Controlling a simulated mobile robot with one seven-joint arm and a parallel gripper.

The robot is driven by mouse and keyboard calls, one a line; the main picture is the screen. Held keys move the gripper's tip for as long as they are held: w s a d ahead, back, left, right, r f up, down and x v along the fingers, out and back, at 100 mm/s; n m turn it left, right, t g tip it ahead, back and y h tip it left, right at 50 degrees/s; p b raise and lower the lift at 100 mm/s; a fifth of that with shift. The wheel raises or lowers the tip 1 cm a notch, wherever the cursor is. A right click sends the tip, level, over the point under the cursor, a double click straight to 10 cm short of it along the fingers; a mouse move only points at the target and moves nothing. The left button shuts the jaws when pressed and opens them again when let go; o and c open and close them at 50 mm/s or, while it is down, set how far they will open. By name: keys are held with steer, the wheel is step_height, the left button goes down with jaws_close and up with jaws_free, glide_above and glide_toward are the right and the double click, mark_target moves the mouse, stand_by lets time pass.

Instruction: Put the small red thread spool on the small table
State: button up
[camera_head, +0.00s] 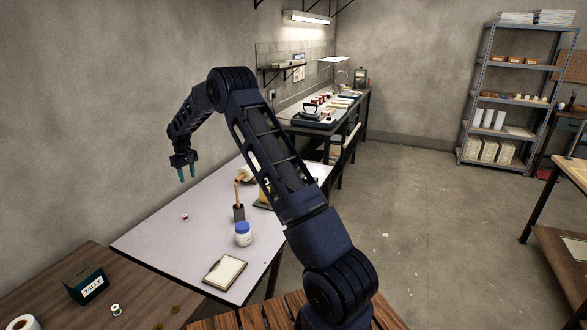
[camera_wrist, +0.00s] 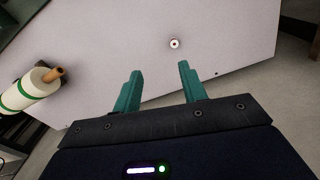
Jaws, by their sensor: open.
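A small red-and-white thread spool (camera_head: 185,216) stands alone on the pale-topped table (camera_head: 165,238), toward its left side. In the wrist view the spool (camera_wrist: 174,43) shows from above as a small pale ring with a dark centre, beyond my fingertips. My gripper (camera_head: 187,173) is open and empty, pointing down above the pale table. Its teal fingers (camera_wrist: 160,75) are apart, with nothing between them. A brown wooden table (camera_head: 60,275) stands at the lower left; I cannot tell which surface is the small table.
The pale table also holds a white jar with a blue lid (camera_head: 243,234), a dark cup (camera_head: 238,212) and a clipboard (camera_head: 226,271). A TALLY box (camera_head: 85,284) and a green-and-white spool (camera_head: 116,309) are on the brown table. A wall stands behind.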

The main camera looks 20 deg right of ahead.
steer(key=s+d+r+m+t, duration=0.1)
steer(key=s+d+r+m, duration=0.1)
steer(key=s+d+r, duration=0.95)
steer(key=s+d+r+m+t, duration=0.1)
steer(key=s+d+r, duration=0.7)
steer(key=s+r, duration=0.55)
steer(key=s+d+r+m+t, duration=0.1)
steer(key=s+d+r, duration=0.15)
steer(key=s, duration=0.45)
steer(key=s+d+r+m, duration=0.15)
steer(key=s+d, duration=0.25)
steer(key=s, duration=0.4)
steer(key=s+d+f, duration=0.2)
steer(key=s, duration=0.6)
steer(key=s+d+f+t, duration=0.1)
steer(key=s+d+f, duration=0.1)
steer(key=s, duration=0.7)
steer(key=shift+f+m, duration=0.2)
steer(key=shift+m, duration=0.25)
